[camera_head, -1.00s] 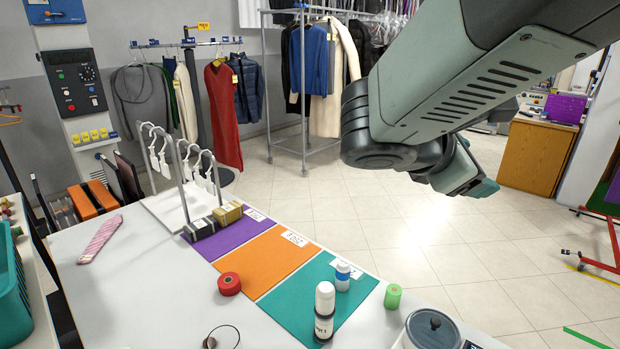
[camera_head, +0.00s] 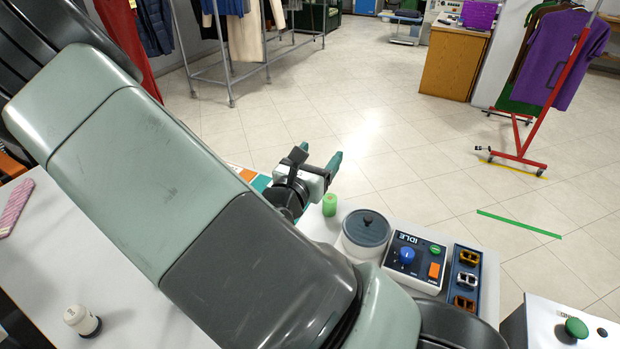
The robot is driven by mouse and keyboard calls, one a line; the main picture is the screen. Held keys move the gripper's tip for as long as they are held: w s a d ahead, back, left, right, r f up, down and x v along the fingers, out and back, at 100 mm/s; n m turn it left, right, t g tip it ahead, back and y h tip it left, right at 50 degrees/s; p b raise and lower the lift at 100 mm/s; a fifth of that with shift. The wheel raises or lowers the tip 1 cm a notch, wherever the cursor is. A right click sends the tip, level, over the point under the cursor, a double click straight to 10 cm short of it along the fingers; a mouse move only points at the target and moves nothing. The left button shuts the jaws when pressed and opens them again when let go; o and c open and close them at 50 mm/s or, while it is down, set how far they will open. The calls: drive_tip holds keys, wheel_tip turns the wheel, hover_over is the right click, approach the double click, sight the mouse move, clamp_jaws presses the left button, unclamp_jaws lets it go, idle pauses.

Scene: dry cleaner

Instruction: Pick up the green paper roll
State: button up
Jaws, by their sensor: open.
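The green paper roll (camera_head: 329,205) stands upright on the white table near its far edge, left of a grey lidded pot. My gripper (camera_head: 318,163) is open and empty. In the picture it shows just above and left of the roll, with its fingers pointing up and right, away from the roll. I cannot tell the exact distance between them. My arm covers most of the table's middle, hiding most of the coloured mats.
The grey pot (camera_head: 366,232) stands right of the roll, beside a control box (camera_head: 414,262) marked IDLE and a blue tray (camera_head: 463,284) of small metal parts. A white bottle (camera_head: 82,320) stands at the lower left. A pink striped cloth (camera_head: 15,207) lies at the far left.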

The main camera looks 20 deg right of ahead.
approach(327, 204)
drive_tip(key=shift+w+d, duration=0.2)
drive_tip(key=shift+d, duration=0.55)
drive_tip(key=shift+w+d+f, duration=0.1)
drive_tip(key=shift+w+f, duration=0.05)
drive_tip(key=x, duration=0.4)
drive_tip(key=shift+w+d, duration=0.2)
drive_tip(key=shift+w, duration=0.05)
drive_tip(key=x, duration=0.5)
drive_tip(key=shift+w+r, duration=0.2)
drive_tip(key=shift+w, duration=0.3)
drive_tip(key=shift+c, duration=0.3)
drive_tip(key=c, duration=1)
